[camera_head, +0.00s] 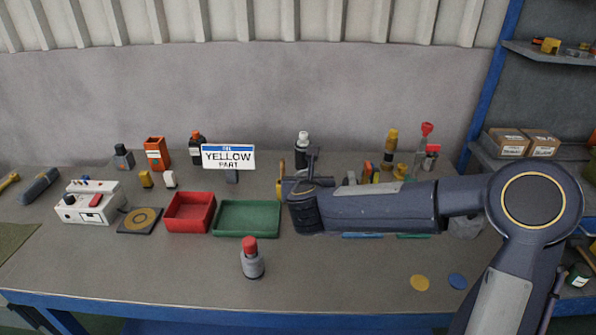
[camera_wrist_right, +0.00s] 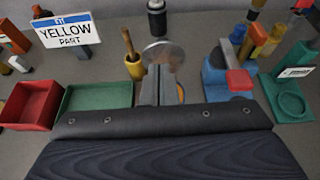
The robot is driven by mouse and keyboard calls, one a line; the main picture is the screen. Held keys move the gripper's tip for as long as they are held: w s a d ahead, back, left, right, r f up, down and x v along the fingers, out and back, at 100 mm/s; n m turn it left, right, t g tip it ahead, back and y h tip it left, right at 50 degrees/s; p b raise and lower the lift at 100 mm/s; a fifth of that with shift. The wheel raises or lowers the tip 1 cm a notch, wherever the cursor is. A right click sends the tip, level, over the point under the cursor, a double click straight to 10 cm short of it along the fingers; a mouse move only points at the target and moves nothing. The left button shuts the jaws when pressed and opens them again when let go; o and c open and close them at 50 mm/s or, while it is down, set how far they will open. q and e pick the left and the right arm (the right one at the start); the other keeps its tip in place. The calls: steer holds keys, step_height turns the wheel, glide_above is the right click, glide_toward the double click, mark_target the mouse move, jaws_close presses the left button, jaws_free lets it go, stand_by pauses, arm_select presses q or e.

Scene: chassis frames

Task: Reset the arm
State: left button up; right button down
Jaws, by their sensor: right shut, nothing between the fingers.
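My right arm (camera_head: 375,207) comes in from the right in the head view and stretches left over the bench. Its gripper (camera_head: 312,158) is behind the green tray's right end, pointing toward the back of the bench. In the right wrist view the gripper (camera_wrist_right: 161,72) has its fingers together with nothing held between them. A round grey disc shape shows beyond the fingertips; I cannot tell what it is. My left arm and gripper are not in view.
A red tray (camera_head: 189,212) and a green tray (camera_head: 247,218) lie left of the gripper. A "YELLOW PART" sign (camera_head: 228,157) stands behind them. A red-capped bottle (camera_head: 251,259) stands in front. Yellow (camera_head: 420,283) and blue (camera_head: 457,281) discs lie front right. Bottles and tools crowd the back.

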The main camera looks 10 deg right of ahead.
steer(key=s+a+r+n+y, duration=0.1)
steer(key=s+r+n+y, duration=0.25)
steer(key=s+n, duration=0.45)
steer(key=s+a+r+n+y, duration=0.2)
steer(key=s+r+n+y, duration=0.15)
steer(key=n, duration=0.95)
steer(key=s+d+f+n+g, duration=0.2)
steer(key=s+n, duration=0.3)
steer(key=s, duration=0.3)
steer(key=s+d+f+n+g, duration=0.2)
steer(key=s+f+n, duration=0.3)
steer(key=s, duration=0.3)
steer(key=s+d+f+n+g, duration=0.1)
steer(key=s+f+n+g, duration=0.2)
steer(key=s+n, duration=0.3)
steer(key=shift+s+d+f, duration=0.4)
steer(key=shift+s+f, duration=0.35)
steer(key=shift+s, duration=0.4)
